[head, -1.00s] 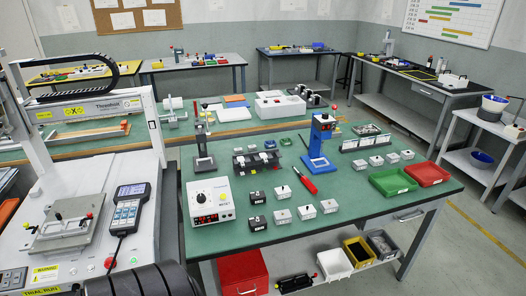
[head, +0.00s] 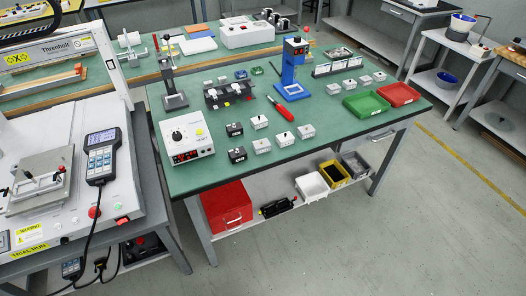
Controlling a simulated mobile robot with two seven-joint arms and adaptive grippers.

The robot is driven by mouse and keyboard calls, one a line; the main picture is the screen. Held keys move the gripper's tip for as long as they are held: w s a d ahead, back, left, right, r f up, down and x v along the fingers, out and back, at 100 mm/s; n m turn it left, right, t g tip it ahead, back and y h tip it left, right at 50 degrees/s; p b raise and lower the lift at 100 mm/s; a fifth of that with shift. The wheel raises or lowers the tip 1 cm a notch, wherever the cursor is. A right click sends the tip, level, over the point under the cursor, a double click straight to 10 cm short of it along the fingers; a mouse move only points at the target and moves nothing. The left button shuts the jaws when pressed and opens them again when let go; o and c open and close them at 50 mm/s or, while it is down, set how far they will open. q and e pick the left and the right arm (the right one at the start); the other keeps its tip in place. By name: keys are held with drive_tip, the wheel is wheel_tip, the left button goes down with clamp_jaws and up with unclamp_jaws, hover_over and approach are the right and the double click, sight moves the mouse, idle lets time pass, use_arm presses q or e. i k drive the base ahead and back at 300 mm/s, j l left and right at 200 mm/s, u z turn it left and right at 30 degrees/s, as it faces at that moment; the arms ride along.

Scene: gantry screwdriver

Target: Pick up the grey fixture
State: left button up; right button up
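In the head view, a grey plate-like fixture (head: 40,180) with a small black-knobbed clamp on top sits on the white bed of the gantry machine (head: 62,140) at the left. A dark grey fixture (head: 229,93) with several slots stands on the green-topped table (head: 330,128); which of the two the task means I cannot tell. Neither of my grippers shows in this view, and nothing touches either fixture.
A handheld pendant (head: 102,155) with a cable lies beside the plate fixture. A white control box (head: 187,138), small grey blocks, a red screwdriver (head: 281,109), and green (head: 366,103) and red (head: 398,95) trays occupy the table. The floor at right is clear.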

sight(34, 186)
drive_tip(key=u, duration=1.9)
drive_tip(key=i+j+z, duration=0.6)
drive_tip(key=i+j, duration=0.1)
drive_tip(key=i, duration=0.05)
